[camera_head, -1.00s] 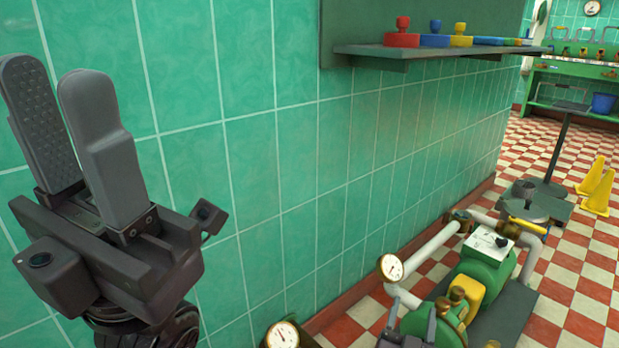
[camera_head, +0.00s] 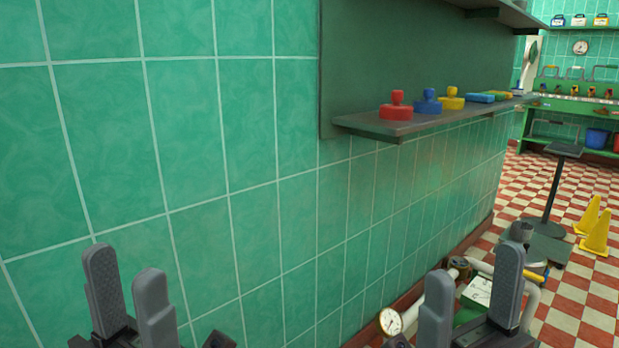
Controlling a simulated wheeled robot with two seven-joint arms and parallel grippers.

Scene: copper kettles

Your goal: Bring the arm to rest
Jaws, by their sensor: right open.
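My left gripper (camera_head: 128,262) is at the bottom left of the head view, in front of the green tiled wall. Its two grey fingers point up with a gap between them, and nothing shows in that gap. My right gripper (camera_head: 472,272) is at the bottom, right of centre, with its fingers pointing up and wide apart. It holds nothing that I can see; the machine's white plate shows behind the gap. Both arms below the grippers are cut off by the picture's lower edge.
A wall shelf (camera_head: 400,130) carries red (camera_head: 396,108), blue (camera_head: 428,103) and yellow (camera_head: 451,100) knobbed pieces. A pipe with a gauge (camera_head: 390,321) is beyond my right gripper. A dark stand (camera_head: 553,195) and yellow cones (camera_head: 595,232) are farther right, on checkered floor.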

